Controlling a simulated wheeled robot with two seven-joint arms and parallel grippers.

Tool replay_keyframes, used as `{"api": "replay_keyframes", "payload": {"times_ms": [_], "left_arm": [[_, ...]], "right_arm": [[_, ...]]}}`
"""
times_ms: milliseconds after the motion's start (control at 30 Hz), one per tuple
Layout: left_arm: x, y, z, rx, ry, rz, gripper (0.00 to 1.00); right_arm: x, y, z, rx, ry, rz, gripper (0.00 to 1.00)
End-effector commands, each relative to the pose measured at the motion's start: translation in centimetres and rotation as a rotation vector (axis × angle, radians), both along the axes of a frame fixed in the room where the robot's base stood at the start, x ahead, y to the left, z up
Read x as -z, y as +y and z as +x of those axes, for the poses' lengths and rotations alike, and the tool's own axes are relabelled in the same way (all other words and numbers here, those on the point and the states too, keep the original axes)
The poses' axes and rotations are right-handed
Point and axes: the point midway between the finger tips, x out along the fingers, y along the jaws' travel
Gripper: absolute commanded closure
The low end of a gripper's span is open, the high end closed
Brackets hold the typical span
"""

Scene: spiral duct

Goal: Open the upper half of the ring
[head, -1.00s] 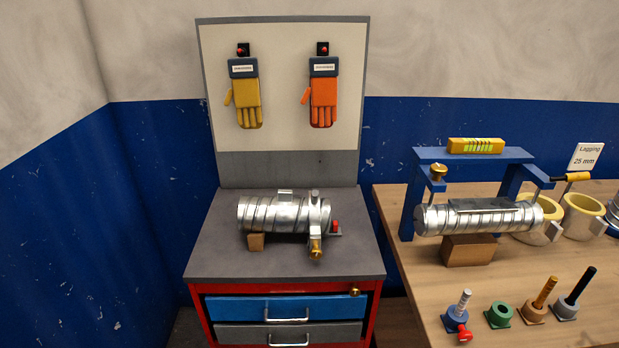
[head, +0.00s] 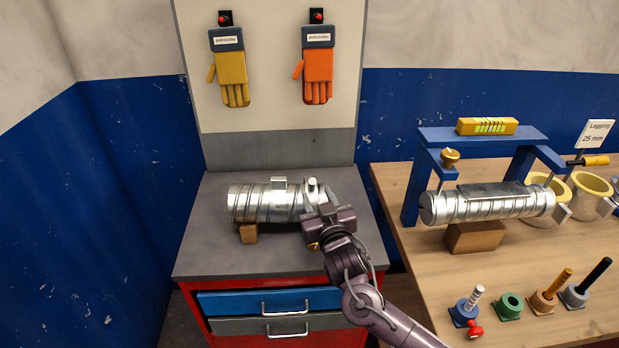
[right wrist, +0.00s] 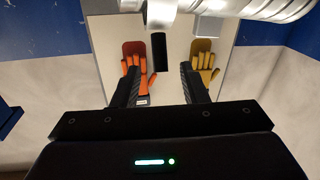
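A silver clamp ring (head: 312,188) sits around the right end of a spiral duct (head: 255,203) on the grey cabinet top. A small knob stands on its top. In the right wrist view, part of the ring (right wrist: 160,12) shows at the top edge, with a dark cylindrical piece (right wrist: 160,52) below it. My right gripper (head: 322,205) is at the ring's front side and hides its lower front and most of a brass knob (head: 313,247). In the right wrist view, my right gripper (right wrist: 161,70) has its fingers apart, with the dark piece between or just beyond their tips. My left gripper is out of view.
The duct rests on a wooden block (head: 248,233). Yellow (head: 232,72) and orange gloves (head: 318,68) hang on the back panel. To the right, a wooden table (head: 400,200) carries a blue frame (head: 480,135), a second duct and several pegs. The cabinet top's left front is clear.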

Motion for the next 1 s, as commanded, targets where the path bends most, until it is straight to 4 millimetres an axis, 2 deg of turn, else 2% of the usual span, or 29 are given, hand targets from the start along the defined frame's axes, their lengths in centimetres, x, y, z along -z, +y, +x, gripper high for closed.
{"api": "replay_keyframes", "payload": {"times_ms": [533, 700, 1000], "left_arm": [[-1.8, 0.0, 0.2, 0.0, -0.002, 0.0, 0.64], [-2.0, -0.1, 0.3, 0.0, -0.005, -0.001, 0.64], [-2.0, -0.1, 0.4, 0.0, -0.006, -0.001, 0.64]], "right_arm": [[-0.2, 1.1, 6.6, 0.001, -0.005, -0.002, 0.6], [-0.1, 1.3, 7.5, -0.001, -0.004, -0.002, 0.6], [0.0, 1.3, 7.6, -0.001, -0.004, -0.001, 0.6]]}}
